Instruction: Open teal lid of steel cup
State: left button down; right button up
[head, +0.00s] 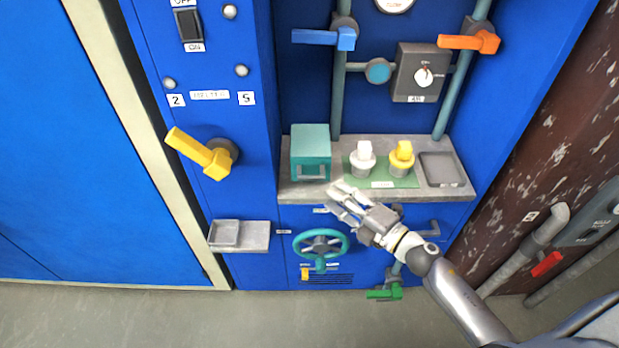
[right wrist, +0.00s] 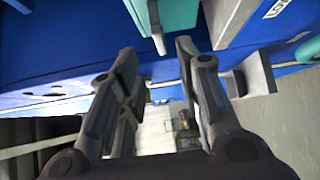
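The teal lid (head: 310,138) is a box-like cover standing at the left end of the grey shelf, with a grey handle (head: 311,170) low on its front. No steel cup shows; whether one is under the lid I cannot tell. My right gripper (head: 337,196) is open and empty, just below and to the right of the handle at the shelf's front edge. In the right wrist view, the teal lid (right wrist: 180,14) is at the top and its handle (right wrist: 156,28) shows ahead between the open fingertips (right wrist: 157,58), apart from them. My left gripper is not in view.
A white plug (head: 363,158) and a yellow plug (head: 401,157) stand on a green mat right of the lid, beside a grey tray (head: 438,168). A teal handwheel (head: 321,246) is below the shelf. A blue lever (head: 325,38) and pipes are above.

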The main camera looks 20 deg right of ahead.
aim_at(314, 180)
jog(key=x, duration=0.9)
jog(key=shift+w+f+p, duration=0.1)
jog(key=shift+w+p, duration=0.1)
jog(key=shift+p, duration=0.2)
jog(key=shift+c, duration=0.2)
grip_shut()
